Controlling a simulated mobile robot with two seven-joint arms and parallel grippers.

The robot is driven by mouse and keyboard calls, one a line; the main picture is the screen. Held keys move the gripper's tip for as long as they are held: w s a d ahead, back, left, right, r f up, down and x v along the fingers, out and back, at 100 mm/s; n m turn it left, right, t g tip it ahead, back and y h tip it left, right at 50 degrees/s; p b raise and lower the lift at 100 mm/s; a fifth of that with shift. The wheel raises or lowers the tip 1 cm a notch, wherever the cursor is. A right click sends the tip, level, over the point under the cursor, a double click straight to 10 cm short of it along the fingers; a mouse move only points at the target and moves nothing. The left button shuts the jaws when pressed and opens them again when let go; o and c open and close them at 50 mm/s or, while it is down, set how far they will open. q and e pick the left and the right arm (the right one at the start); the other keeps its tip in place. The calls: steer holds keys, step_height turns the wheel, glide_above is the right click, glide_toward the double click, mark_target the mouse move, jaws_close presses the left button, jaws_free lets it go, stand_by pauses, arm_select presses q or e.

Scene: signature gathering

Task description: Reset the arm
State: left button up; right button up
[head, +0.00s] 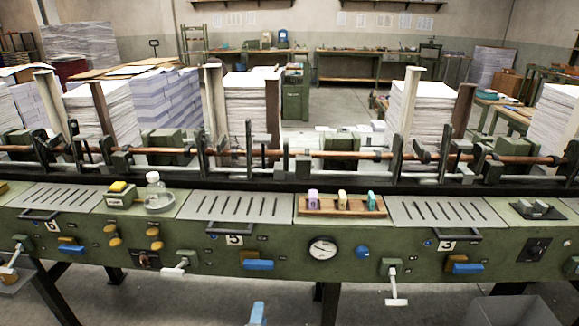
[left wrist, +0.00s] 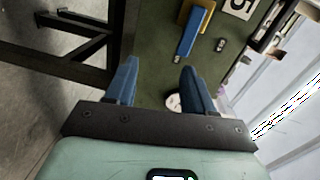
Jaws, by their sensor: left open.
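My left gripper (head: 257,313) shows at the bottom edge of the head view as a blue fingertip, low in front of the green machine. The left wrist view shows both blue fingers of this gripper (left wrist: 160,75) spread apart with nothing held between them. The green machine front (head: 190,255) is ahead of it. A blue handle (left wrist: 190,33) on a yellow mount lies beyond the fingertips in the wrist view, near the number 5 plate (left wrist: 239,7). My right gripper is in neither view.
On the machine top stand a clear bottle (head: 155,190) and a wooden rack (head: 340,206) with several small coloured items. A round gauge (head: 322,248) and white-handled levers (head: 394,285) are on its front. Dark legs (head: 326,302) stand below. Paper stacks (head: 250,105) stand behind.

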arm_select(q)
steer(key=s+a+f+n+g, duration=0.4)
steer(key=s+f+n+g, duration=0.15)
steer(key=s+f, duration=0.5)
steer(key=s+a+f+n+g, duration=0.3)
steer(key=s+f+n+g, duration=0.4)
steer(key=f, duration=0.6)
steer(key=s+d+f+n+g+h, duration=0.2)
steer(key=s+n, duration=0.2)
steer(key=s, duration=0.6)
steer(key=s+d+f+n+g+h, duration=0.15)
steer(key=s+n, duration=0.25)
steer(key=s, duration=0.7)
step_height(320, 180, up, 12)
steer(key=g+p, duration=0.1)
steer(key=p, duration=1.1)
steer(key=shift+d+r+n+g+p, duration=0.15)
steer(key=shift+r+n+g+p, duration=0.05)
steer(key=shift+n+g+p, duration=0.2)
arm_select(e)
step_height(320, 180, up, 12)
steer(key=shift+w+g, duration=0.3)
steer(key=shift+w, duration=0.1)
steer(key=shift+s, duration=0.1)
